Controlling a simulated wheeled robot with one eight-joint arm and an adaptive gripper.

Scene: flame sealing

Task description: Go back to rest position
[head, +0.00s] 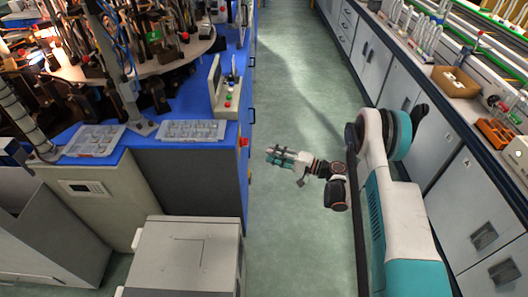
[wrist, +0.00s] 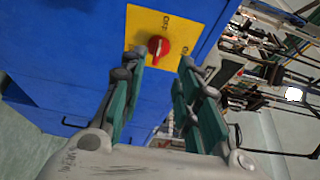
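My gripper (head: 272,154) is held out over the aisle floor in the head view, its fingertips pointing left toward the side of the blue machine. In the wrist view my gripper (wrist: 162,68) has its two green-grey fingers apart, with nothing seen between them. Beyond the fingertips is a red rotary switch (wrist: 158,46) on a yellow plate (wrist: 172,25) on the blue machine side (wrist: 75,55). The fingers look apart from the switch, though the exact distance is hard to tell. In the head view a small red switch (head: 244,142) shows at the machine's edge.
The blue-topped machine (head: 170,100) with two clear trays fills the left. A grey cabinet (head: 190,255) stands at the lower left. Lab counters (head: 405,85) with a brown box (head: 455,82) and an orange rack (head: 494,133) line the right. The green aisle floor (head: 300,60) is clear.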

